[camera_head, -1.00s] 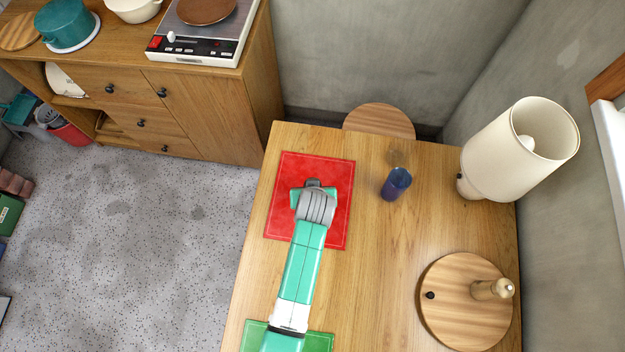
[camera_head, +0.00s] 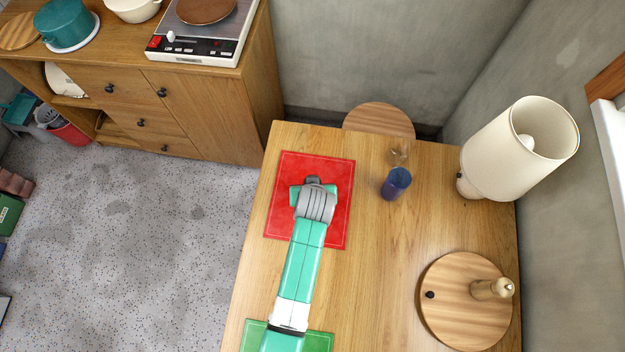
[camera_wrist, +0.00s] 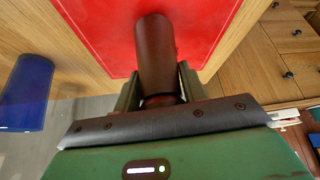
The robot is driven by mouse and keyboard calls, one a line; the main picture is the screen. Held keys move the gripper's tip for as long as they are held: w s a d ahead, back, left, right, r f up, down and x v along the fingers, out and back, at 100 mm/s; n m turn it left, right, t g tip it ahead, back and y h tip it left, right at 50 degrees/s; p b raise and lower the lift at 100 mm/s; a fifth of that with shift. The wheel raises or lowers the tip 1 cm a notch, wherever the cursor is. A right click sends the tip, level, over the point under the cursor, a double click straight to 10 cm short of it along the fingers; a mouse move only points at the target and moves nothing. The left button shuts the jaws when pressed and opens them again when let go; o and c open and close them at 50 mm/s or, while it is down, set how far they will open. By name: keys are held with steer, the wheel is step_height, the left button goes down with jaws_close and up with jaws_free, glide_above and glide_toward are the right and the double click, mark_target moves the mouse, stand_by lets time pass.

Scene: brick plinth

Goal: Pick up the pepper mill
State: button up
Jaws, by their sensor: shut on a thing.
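A dark brown, smooth, cylindrical pepper mill (camera_wrist: 156,52) shows in the wrist view, between the fingers of my gripper (camera_wrist: 158,84). The gripper is shut on it near its end closest to the palm. The red mat (camera_wrist: 105,30) lies behind it; I cannot tell whether the mill touches the mat or hangs above it. In the head view my wrist is over the red mat (camera_head: 281,215) and hides the fingers and the mill.
A blue cup (camera_head: 396,184) and a clear glass (camera_head: 399,153) stand right of the mat. A cream lamp (camera_head: 500,150) stands at the back right. The table's middle is clear.

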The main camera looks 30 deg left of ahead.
steer(key=shift+v, duration=1.15)
steer(key=s+d, duration=0.2)
steer(key=s, duration=0.5)
steer(key=s+d+r, duration=0.1)
steer(key=s+d, duration=0.1)
steer(key=s, duration=0.5)
steer(key=shift+r, duration=0.3)
